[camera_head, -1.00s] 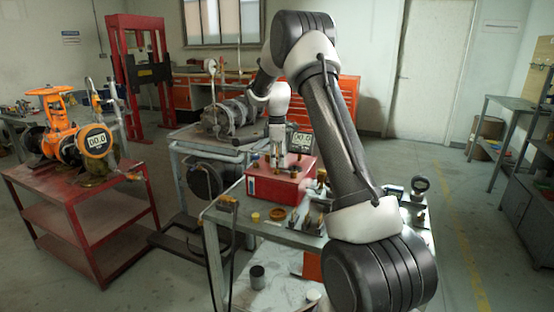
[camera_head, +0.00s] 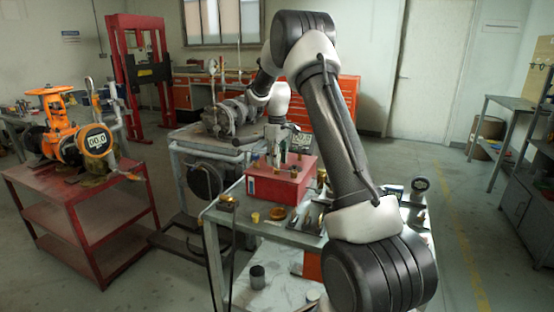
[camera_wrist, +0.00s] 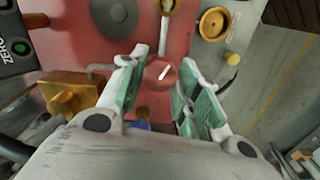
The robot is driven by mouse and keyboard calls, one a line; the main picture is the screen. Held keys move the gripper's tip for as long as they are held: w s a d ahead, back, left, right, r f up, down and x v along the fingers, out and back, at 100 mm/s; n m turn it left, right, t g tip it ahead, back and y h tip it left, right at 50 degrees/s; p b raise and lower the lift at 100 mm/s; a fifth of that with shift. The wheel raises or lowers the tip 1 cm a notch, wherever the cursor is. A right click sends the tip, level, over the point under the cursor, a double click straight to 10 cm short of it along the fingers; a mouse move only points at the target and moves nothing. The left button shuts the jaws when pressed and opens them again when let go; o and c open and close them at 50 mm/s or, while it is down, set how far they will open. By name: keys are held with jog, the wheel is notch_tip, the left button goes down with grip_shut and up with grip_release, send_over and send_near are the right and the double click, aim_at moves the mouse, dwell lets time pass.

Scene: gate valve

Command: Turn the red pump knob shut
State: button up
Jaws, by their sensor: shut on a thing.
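The red knob (camera_wrist: 158,75) is a small round knob with a white pointer line, on the red top of a pump box. The red box (camera_head: 275,190) stands on the grey workbench in the head view. My gripper (camera_wrist: 164,78) has green-padded fingers on either side of the knob and is shut on it. The white line on the knob slants up to the right. In the head view my gripper (camera_head: 277,163) points down onto the box top, and the knob is too small and hidden to make out there.
In the wrist view, a brass fitting (camera_wrist: 68,93) lies left of the fingers, and a yellow round part (camera_wrist: 214,23) is upper right. A dark box with a ZERO button (camera_wrist: 19,47) is at far left. Small brass parts (camera_head: 275,213) stand on the bench before the box.

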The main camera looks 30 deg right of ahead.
jog(key=m, duration=0.6)
jog(key=shift+m, duration=0.3)
jog(key=m, duration=0.6)
jog(key=shift+m, duration=0.3)
jog(key=o, duration=1)
